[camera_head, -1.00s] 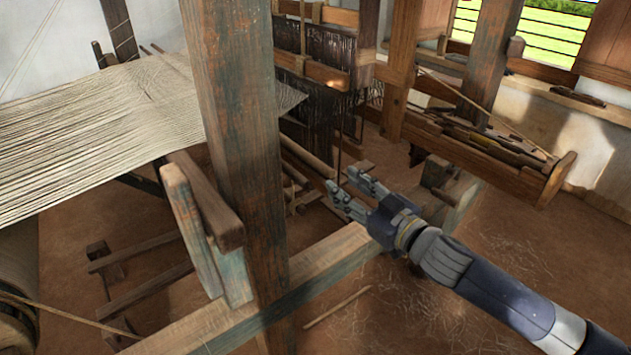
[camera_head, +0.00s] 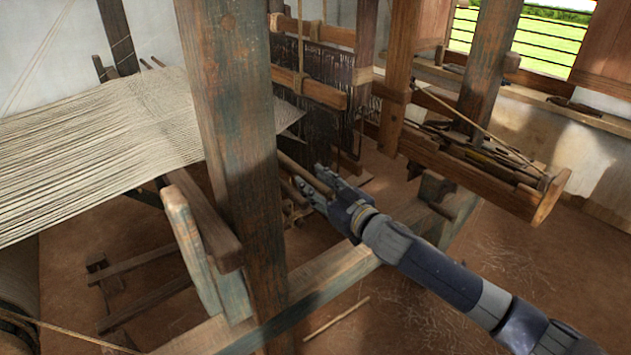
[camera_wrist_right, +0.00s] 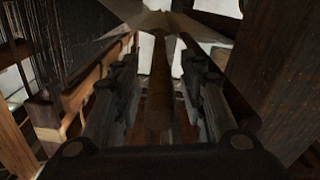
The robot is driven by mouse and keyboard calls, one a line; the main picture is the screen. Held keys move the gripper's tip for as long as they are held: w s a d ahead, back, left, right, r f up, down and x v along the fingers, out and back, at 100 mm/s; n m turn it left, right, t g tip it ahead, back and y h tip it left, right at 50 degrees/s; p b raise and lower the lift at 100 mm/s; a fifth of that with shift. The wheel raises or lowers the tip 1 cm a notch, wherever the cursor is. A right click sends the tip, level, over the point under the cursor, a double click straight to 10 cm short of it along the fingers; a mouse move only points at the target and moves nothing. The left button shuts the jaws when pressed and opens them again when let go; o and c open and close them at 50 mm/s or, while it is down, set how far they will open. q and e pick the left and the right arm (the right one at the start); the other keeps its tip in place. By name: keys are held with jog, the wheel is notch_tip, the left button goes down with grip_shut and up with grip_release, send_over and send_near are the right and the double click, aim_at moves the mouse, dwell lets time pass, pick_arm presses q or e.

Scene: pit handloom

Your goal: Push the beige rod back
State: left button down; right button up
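A beige-brown rod (camera_head: 300,171) runs lengthwise in the loom, just right of the big upright post in the head view. Its near end meets the fingers of my right gripper (camera_head: 312,187). In the right wrist view the rod (camera_wrist_right: 159,88) runs away between the two fingers of the right gripper (camera_wrist_right: 160,75), with gaps showing on both sides, so the gripper looks open around it. I cannot tell whether a finger touches the rod. My left gripper is not in view.
The thick wooden post (camera_head: 236,170) stands close left of the gripper. A low beam (camera_head: 345,268) lies beneath my right arm. White warp threads (camera_head: 95,150) stretch at left. A wooden trough (camera_head: 480,170) hangs at right. A thin stick (camera_head: 336,317) lies on the open floor.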

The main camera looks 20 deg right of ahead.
grip_shut()
jog(key=shift+s+a+p, duration=0.25)
jog(key=shift+a+p, duration=0.1)
jog(key=shift+a, duration=0.55)
grip_release()
jog(key=v, duration=0.8)
dwell(0.4)
jog(key=shift+d, duration=0.2)
